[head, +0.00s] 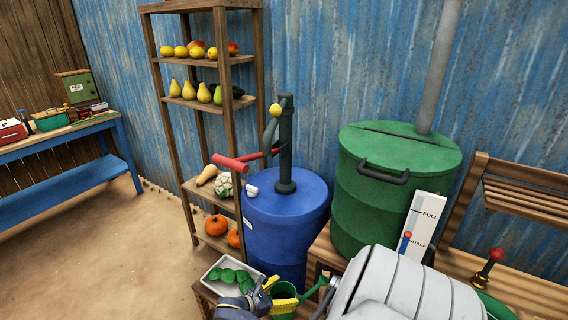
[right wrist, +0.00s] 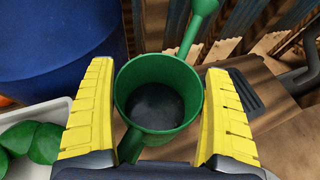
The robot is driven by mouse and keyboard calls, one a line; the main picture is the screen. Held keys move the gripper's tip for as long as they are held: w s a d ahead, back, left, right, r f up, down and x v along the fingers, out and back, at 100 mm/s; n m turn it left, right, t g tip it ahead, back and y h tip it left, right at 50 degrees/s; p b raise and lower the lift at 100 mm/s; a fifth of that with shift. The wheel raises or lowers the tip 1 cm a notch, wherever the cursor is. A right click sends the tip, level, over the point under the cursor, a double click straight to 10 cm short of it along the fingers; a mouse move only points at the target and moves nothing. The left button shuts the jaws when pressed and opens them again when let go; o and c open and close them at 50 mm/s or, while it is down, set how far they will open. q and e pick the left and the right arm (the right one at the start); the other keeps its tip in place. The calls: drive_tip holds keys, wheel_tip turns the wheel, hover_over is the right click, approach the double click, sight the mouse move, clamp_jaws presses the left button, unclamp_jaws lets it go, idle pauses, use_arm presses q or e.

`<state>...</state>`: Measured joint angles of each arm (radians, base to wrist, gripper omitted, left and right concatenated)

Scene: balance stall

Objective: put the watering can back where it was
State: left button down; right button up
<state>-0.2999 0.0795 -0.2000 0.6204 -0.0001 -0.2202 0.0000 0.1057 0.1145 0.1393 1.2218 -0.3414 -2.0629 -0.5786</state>
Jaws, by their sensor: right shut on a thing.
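The green watering can (head: 284,312) is low in the middle of the head view, partly covered by my gripper. Its spout points up and to the right. My right gripper (head: 278,292) has its yellow fingers on the can. In the right wrist view, the can (right wrist: 155,95) sits between the two fingers of the gripper (right wrist: 158,70), and I look down into its dark inside. The right gripper is shut on it. I cannot tell whether the can's base touches a surface. My left gripper is not in view.
A white tray (head: 210,287) with green produce lies left of the can. A blue barrel (head: 285,220) with a hand pump stands behind it. A green barrel (head: 395,190) and a FULL/HALF gauge board (head: 425,222) are to the right. Shelves (head: 223,120) hold fruit. Open floor lies left.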

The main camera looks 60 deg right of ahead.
drive_tip(key=shift+f, duration=1.65)
drive_tip(key=o, duration=1.4)
drive_tip(key=shift+c, duration=0.2)
